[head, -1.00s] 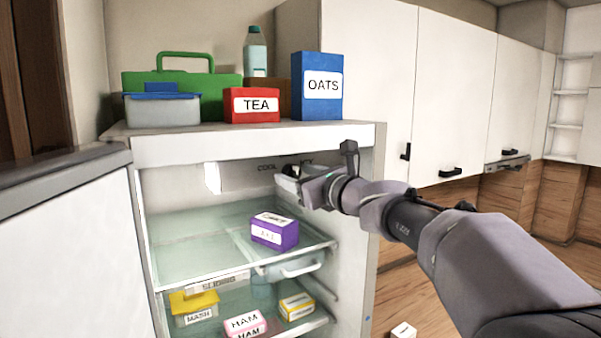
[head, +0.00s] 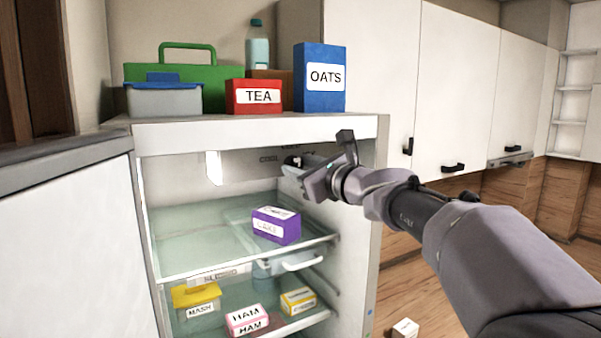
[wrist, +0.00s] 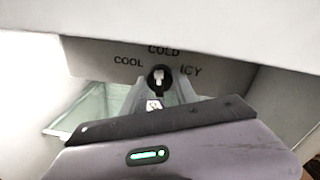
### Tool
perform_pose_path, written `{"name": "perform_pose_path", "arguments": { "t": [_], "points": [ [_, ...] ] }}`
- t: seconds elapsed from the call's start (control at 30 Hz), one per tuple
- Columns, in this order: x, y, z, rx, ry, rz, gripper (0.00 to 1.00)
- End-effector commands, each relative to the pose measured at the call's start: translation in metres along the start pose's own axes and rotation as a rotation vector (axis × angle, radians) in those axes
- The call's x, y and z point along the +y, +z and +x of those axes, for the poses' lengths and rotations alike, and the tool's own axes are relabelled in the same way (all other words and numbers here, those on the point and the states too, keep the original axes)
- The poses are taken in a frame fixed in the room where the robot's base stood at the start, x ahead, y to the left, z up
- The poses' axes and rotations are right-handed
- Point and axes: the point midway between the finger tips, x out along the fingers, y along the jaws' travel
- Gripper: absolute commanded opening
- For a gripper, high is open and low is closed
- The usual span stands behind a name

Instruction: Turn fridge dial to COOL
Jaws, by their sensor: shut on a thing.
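The fridge dial is a small dark round knob (wrist: 159,74) with a pale piece at its middle, on the panel under the fridge top. In the wrist view, COOL (wrist: 128,63) is printed to its left, COLD (wrist: 164,50) above it and ICY (wrist: 190,70) to its right. My gripper (wrist: 158,82) is shut on the dial, its fingers reaching up to it from below. In the head view my gripper (head: 292,166) is inside the fridge's upper right, and the dial is mostly hidden. I cannot tell which word the dial points at.
Below is a glass shelf (head: 190,240) with a purple box (head: 276,225). A lower shelf holds a yellow-lidded tub (head: 196,298) and a HAM box (head: 247,319). The fridge's right wall (head: 358,240) is close to my wrist. TEA (head: 254,97) and OATS (head: 320,78) boxes stand on top.

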Motion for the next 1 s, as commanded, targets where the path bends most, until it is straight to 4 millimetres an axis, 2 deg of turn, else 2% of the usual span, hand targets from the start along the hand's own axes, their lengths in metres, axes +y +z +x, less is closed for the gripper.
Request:
{"name": "perform_pose_path", "arguments": {
  "t": [0.7, 1.0],
  "points": [
    [0.0018, -0.0019, 0.0001, 0.031, 0.006, -0.665, 0.0],
    [0.0016, -0.0009, 0.0, 0.042, 0.008, -0.893, 0.0]
  ]
}}
